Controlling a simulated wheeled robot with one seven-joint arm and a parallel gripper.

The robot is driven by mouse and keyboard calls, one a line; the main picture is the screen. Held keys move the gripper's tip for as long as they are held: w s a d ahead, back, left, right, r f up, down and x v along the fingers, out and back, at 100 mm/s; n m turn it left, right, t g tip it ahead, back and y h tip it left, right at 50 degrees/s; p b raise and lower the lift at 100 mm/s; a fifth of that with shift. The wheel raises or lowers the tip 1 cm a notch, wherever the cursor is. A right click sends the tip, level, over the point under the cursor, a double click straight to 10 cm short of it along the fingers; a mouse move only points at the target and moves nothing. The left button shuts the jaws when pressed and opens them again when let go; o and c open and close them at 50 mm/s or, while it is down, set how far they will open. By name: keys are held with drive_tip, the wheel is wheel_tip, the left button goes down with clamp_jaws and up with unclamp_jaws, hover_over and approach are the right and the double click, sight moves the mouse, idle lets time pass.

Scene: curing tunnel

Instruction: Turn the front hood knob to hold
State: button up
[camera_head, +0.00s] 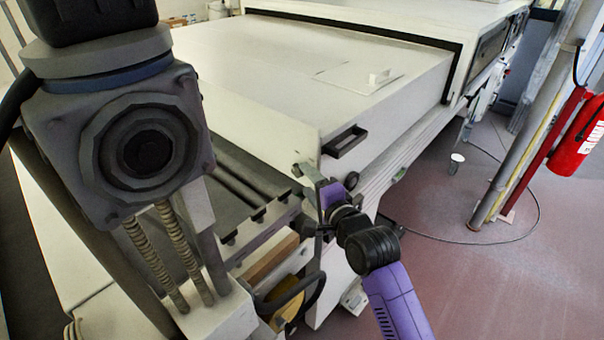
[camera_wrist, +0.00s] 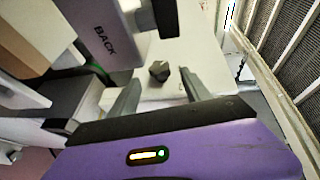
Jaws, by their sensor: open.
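The knob (camera_wrist: 158,71) is small, dark and faceted, on a pale panel in the wrist view. My gripper (camera_wrist: 161,76) is open, with its two grey fingers on either side of the knob in that picture. The knob appears beyond the fingertips; I see no contact. In the head view my gripper (camera_head: 312,200) is at the front corner of the large white hood (camera_head: 290,65), below its black handle (camera_head: 345,141). A small dark round part (camera_head: 351,180) shows beside it; I cannot tell whether it is the knob. The knob's marks are unreadable.
Dark rails (camera_head: 235,178) run left of my gripper. A red extinguisher (camera_head: 580,138) hangs by a slanted post (camera_head: 518,140) at the right.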

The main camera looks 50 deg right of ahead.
sight(302, 175)
drive_tip(key=shift+x, duration=2.05)
clamp_jaws()
